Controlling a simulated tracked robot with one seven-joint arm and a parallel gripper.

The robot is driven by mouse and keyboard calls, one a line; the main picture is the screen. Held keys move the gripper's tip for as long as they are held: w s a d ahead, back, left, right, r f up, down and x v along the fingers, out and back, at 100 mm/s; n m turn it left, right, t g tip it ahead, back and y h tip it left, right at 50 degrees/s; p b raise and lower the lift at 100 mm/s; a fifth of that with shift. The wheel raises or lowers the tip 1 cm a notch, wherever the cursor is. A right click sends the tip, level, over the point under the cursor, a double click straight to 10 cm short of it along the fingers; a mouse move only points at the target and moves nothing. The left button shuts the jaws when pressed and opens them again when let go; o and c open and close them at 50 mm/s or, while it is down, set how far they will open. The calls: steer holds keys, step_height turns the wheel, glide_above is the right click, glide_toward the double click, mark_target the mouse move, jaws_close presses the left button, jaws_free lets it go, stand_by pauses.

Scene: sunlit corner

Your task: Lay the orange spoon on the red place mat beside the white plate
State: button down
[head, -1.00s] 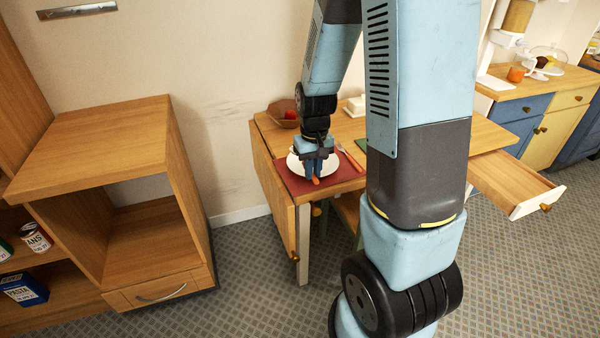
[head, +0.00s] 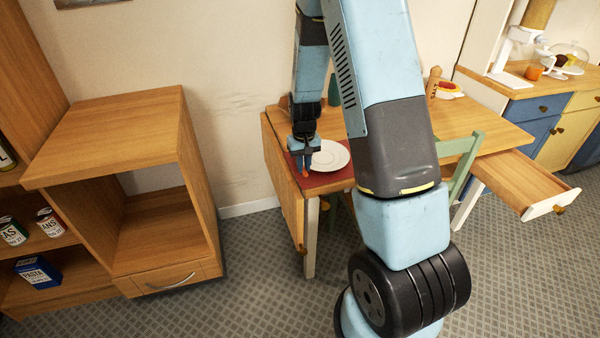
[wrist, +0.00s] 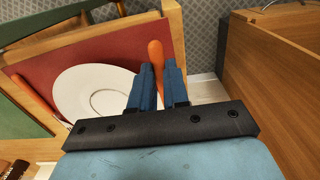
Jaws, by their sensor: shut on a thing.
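My gripper (head: 304,165) is shut on the orange spoon (wrist: 156,53), whose handle shows between the blue fingers (wrist: 158,68) in the wrist view. A bit of orange also shows below the fingers in the head view. The rest of the spoon is hidden. The white plate (head: 332,156) lies on the red place mat (head: 335,178). In the head view my gripper is just left of the plate, over the mat's left part. The plate (wrist: 90,85) and mat (wrist: 110,42) also show in the wrist view. I cannot tell whether the spoon touches the mat.
Another orange-handled piece (wrist: 32,98) lies across the plate from the spoon. The wooden table (head: 455,115) has an open drawer (head: 530,185) and a green chair (head: 460,160). A wooden shelf unit (head: 110,130) stands left, with floor between.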

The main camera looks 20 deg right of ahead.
steer(key=shift+w+f, duration=0.2)
steer(key=shift+f, duration=1.6)
steer(key=c, duration=1.1)
jaws_free()
